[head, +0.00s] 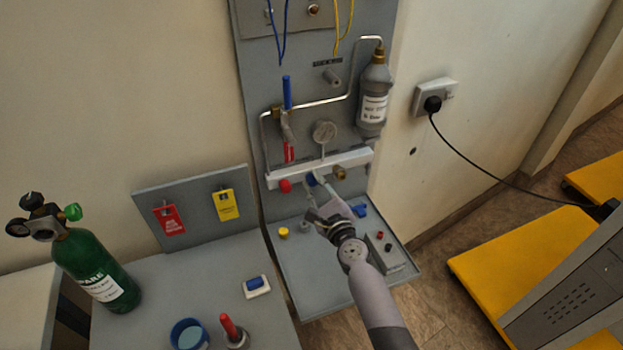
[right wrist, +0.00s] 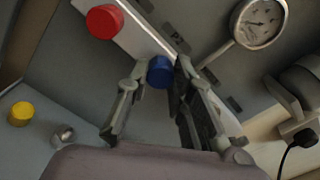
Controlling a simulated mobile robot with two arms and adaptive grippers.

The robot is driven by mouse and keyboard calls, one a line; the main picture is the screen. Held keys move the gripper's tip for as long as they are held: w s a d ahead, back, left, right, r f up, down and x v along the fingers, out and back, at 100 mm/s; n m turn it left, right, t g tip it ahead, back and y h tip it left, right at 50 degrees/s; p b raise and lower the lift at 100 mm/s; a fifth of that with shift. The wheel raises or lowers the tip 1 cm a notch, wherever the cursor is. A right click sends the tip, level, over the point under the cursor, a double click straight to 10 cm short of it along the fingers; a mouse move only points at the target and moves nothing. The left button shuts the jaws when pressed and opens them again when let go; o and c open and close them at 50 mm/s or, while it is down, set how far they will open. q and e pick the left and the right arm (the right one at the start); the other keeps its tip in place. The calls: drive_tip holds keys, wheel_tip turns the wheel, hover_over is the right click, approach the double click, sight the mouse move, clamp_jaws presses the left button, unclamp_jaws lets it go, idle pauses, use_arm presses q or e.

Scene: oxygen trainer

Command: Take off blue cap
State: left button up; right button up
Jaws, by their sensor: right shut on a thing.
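The blue cap (head: 312,179) sits on the underside of the white manifold bar (head: 345,163), between a red cap (head: 285,186) and a brass fitting (head: 340,173). In the right wrist view the blue cap (right wrist: 160,71) is between my fingertips, against the bar. My right gripper (head: 317,187) reaches up from below and is shut on the blue cap; its fingers (right wrist: 155,85) show on both sides of it. The fingers partly hide the cap in the head view. My left gripper is not in view.
A gauge (head: 324,132) and a grey bottle (head: 374,95) are close above the bar. The shelf (head: 330,290) below holds a yellow cap (head: 283,232) and a blue piece (head: 360,210). A green cylinder (head: 95,265) stands on the left table.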

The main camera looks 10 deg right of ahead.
drive_tip(key=shift+n, duration=2)
clamp_jaws()
drive_tip(key=n, duration=0.2)
drive_tip(key=shift+n, duration=0.4)
drive_tip(key=n+p, duration=0.1)
drive_tip(key=n, duration=0.1)
drive_tip(key=shift+r+n, duration=0.1)
drive_tip(key=shift+n, duration=0.7)
drive_tip(key=n+p, duration=0.1)
drive_tip(key=n, duration=0.1)
drive_tip(key=shift+n, duration=0.7)
